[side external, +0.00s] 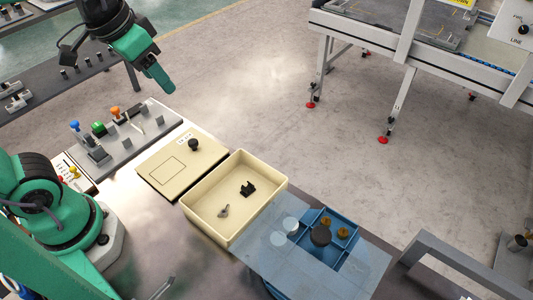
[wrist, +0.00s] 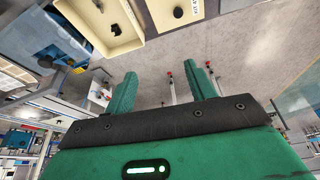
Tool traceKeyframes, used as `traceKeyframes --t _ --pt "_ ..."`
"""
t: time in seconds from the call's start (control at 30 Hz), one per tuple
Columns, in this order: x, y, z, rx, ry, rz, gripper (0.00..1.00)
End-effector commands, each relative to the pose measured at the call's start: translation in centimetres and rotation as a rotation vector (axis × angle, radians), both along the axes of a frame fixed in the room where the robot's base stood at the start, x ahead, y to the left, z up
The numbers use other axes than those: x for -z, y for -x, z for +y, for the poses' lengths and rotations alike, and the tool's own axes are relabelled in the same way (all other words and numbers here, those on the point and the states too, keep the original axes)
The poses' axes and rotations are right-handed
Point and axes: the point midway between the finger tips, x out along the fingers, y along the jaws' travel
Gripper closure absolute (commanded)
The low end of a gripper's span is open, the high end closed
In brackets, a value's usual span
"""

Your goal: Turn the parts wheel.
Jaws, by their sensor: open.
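What looks like the parts wheel (side external: 306,222) is a blue divided unit at the front of the bench in the side view. A dark round knob (side external: 320,235) stands at its middle, and brass-coloured parts (side external: 342,233) lie in its compartments. A pale translucent sheet (side external: 280,262) covers much of it. The blue unit also shows at the upper left of the wrist view (wrist: 62,42). My gripper (side external: 166,88) is raised at the upper left, well away from the wheel. In the wrist view my gripper (wrist: 163,80) has its fingers spread, with nothing between them.
A cream bin (side external: 210,220) beside the wheel holds a black part (side external: 248,188) and a small grey part (side external: 224,211). A cream lid with a black knob (side external: 193,145) lies behind it. A grey control panel (side external: 120,142) stands farther left. A conveyor (side external: 440,60) is at the upper right.

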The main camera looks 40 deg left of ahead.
Motion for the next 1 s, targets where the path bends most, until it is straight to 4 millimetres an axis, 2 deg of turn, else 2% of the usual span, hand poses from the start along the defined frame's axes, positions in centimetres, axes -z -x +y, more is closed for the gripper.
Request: traceKeyframes --t 0.2,0.47,0.7,1.0 --pt "-1.1 -3.0 -3.6 0.089 -0.014 0.095 0.45" --pt "-1.6 -6.0 -8.6 0.190 -0.044 0.202 0.45" --pt "-1.1 -8.1 -13.9 0.278 -0.084 0.298 0.45" --pt "0.8 -9.3 -21.2 0.389 -0.152 0.411 0.45"
